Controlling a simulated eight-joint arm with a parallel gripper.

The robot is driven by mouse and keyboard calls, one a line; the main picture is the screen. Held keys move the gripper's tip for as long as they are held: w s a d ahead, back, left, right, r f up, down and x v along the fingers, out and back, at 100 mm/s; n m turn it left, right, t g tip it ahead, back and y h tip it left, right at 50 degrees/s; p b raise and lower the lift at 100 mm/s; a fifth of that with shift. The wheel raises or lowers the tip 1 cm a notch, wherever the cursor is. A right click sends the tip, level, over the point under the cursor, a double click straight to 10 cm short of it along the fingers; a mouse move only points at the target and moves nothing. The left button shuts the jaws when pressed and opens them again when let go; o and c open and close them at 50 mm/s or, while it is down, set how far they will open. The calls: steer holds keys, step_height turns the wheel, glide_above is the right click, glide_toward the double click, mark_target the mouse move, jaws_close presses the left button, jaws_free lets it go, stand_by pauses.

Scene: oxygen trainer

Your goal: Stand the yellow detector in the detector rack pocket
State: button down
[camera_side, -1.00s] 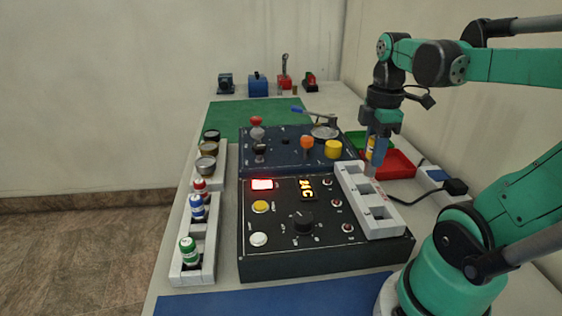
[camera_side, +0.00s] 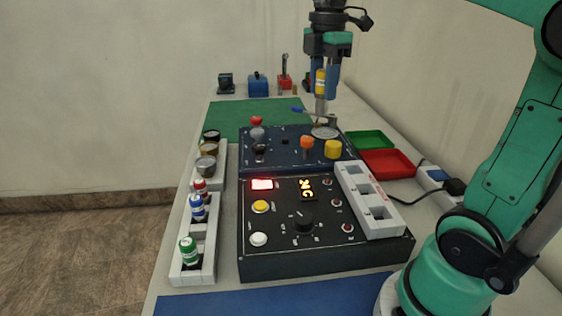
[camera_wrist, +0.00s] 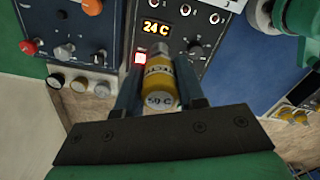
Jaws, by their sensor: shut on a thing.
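My gripper (camera_side: 322,82) is shut on the yellow detector (camera_side: 320,80), a yellow cylinder with a pale label and a grey tip pointing down. It is held roughly upright, high above the back panel. In the wrist view the detector (camera_wrist: 160,82) sits between both fingers (camera_wrist: 160,88), with "50 C" on its near end. A pale rack (camera_side: 368,200) with several square pockets lies along the right of the front black panel, apart from the gripper. I take it as the detector rack; its pockets look empty.
The black panel (camera_side: 290,262) has a lit display, buttons and a dial. A blue panel (camera_side: 285,160) with knobs and a lever stands behind it. Green (camera_side: 368,140) and red (camera_side: 385,163) trays are right. Racks with bottles (camera_side: 195,270) and cups line the left.

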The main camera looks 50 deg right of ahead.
steer(key=w+a+f+n, duration=0.5)
steer(key=a+f+n, duration=0.1)
steer(key=a, duration=0.5)
steer(key=w+a+f+n, duration=0.6)
steer(key=a+f, duration=0.2)
steer(key=a, duration=0.3)
steer(key=shift+w+n, duration=0.25)
steer(key=shift+n, duration=0.05)
steer(key=shift+d+f, duration=0.1)
steer(key=shift+f, duration=2.35)
steer(key=shift+f, duration=0.1)
steer(key=shift+f, duration=1.5)
steer(key=shift+f, duration=0.1)
